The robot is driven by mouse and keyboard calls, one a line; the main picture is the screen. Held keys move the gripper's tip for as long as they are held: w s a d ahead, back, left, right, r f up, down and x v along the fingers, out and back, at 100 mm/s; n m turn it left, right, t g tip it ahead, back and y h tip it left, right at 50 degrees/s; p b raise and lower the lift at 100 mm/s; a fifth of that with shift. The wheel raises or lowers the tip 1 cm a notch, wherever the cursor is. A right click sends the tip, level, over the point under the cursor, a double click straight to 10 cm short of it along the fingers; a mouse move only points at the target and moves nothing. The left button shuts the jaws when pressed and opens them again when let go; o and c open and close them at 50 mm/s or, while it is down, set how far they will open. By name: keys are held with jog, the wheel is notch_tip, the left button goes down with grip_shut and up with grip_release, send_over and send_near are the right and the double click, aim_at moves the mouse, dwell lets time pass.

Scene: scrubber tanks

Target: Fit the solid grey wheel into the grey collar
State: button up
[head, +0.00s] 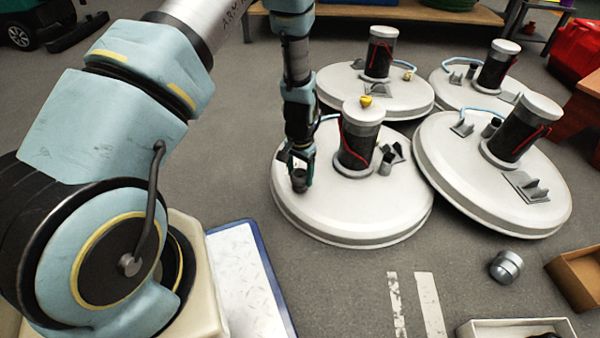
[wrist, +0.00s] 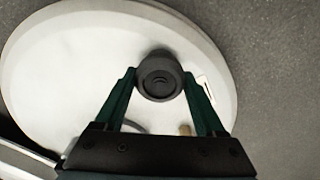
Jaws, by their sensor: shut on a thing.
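My gripper (head: 301,170) hangs over the left part of the nearest white round tank (head: 350,225). It is shut on a dark grey round wheel (head: 299,180). In the wrist view the wheel (wrist: 160,78) sits between the tips of the two green fingers, its round face with rings towards the camera. The white tank top lies behind it. I cannot tell the gap between wheel and tank top.
A black column (head: 357,145) with a white cap and yellow knob (head: 366,102) rises right of my gripper. Three similar tanks stand behind and to the right.

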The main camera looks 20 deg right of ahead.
jog(key=shift+f, duration=0.2)
jog(key=o, duration=1.4)
jog(key=shift+c, duration=0.2)
jog(key=shift+r+p, duration=3.25)
jog(key=shift+r, duration=0.35)
